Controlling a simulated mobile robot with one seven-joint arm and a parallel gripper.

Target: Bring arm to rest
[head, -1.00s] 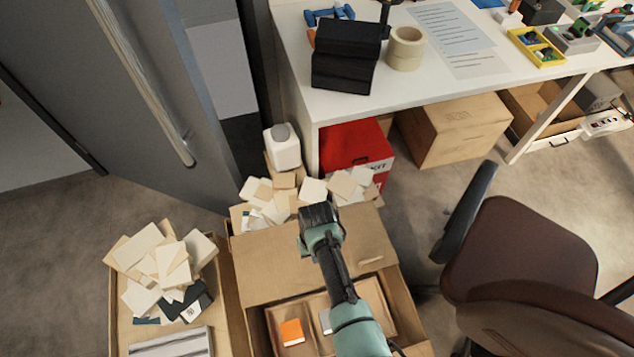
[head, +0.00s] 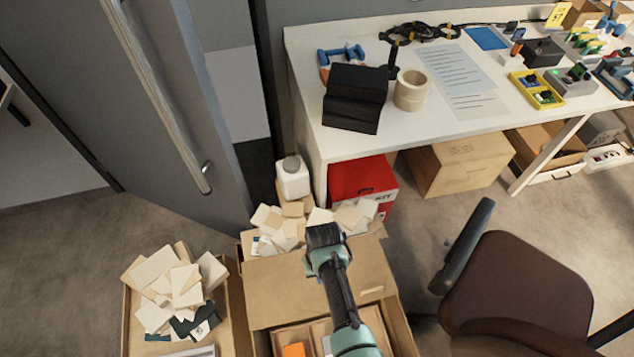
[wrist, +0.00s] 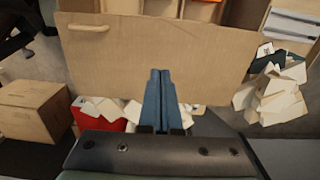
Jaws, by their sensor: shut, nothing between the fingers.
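My gripper (wrist: 160,98) is shut and empty, its two blue fingers together in the wrist view. In the head view, my green and black arm reaches up from the bottom edge, and its dark wrist end (head: 323,237) hides the fingers. It is over the raised flap (head: 290,288) of an open carton. The flap also shows behind the fingers in the wrist view (wrist: 215,55). Whether the fingers touch it I cannot tell.
An orange item (head: 294,350) lies in the open carton. Piled cards (head: 172,283) fill a carton at left. A white table (head: 300,75) stands behind, with a red box (head: 362,180) under it. A brown chair (head: 520,290) is at right, a grey door (head: 160,150) at left.

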